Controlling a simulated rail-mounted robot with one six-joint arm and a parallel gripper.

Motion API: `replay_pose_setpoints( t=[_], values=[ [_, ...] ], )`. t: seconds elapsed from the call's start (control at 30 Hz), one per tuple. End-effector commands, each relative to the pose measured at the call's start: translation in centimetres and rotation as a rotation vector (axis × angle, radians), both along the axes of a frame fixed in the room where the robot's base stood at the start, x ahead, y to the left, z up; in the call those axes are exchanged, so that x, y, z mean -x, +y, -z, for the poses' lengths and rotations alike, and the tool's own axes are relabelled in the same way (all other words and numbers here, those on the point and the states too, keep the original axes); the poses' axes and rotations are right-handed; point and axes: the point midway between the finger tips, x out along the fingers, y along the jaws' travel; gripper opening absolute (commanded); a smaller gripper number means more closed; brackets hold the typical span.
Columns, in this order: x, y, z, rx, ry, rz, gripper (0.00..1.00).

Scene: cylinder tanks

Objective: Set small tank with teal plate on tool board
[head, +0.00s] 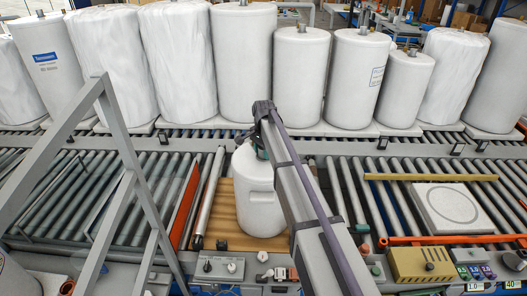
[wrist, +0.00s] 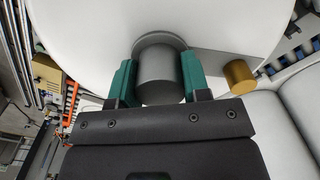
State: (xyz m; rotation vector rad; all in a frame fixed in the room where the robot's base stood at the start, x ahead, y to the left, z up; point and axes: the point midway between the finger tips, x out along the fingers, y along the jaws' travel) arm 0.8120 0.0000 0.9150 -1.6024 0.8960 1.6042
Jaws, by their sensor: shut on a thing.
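A small white tank (head: 258,200) stands upright over a tan board (head: 231,222) in the middle of the roller line. I cannot tell whether its base touches the board. My gripper (wrist: 158,82) has two green fingers shut on the grey neck (wrist: 157,72) at the top of a white tank (wrist: 75,40), seen close up in the wrist view. A brass-coloured fitting (wrist: 239,77) sits to the right of the neck. In the head view, my arm hides most of the gripper and part of the tank's right side. No teal plate is visible on the tank.
Large white tanks (head: 245,65) stand in a row behind the rollers. An orange-red strip (head: 184,205) and a metal roller (head: 209,195) lie left of the board. At right are a pale square slab (head: 430,225), a yellow bar (head: 430,177) and an orange bar (head: 440,240).

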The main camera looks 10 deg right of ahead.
Motion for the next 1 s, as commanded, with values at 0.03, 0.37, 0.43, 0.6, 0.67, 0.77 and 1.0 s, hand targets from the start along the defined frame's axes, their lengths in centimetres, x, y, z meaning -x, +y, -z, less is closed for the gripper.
replay_pose_setpoints(
  t=[0.03,0.37,0.43,0.6,0.67,0.77,1.0],
  values=[
    [0.0,0.0,0.07,0.0,0.0,0.0,0.01],
    [0.0,0.0,0.46,0.0,0.0,0.0,0.01],
    [0.0,0.0,0.55,0.0,0.0,0.0,0.01],
    [0.0,0.0,0.75,0.0,0.0,0.0,0.01],
    [0.0,0.0,0.82,0.0,0.0,0.0,0.01],
    [0.0,0.0,0.78,0.0,0.0,0.0,0.01],
    [0.0,0.0,0.97,0.0,0.0,0.0,0.01]
  ],
)
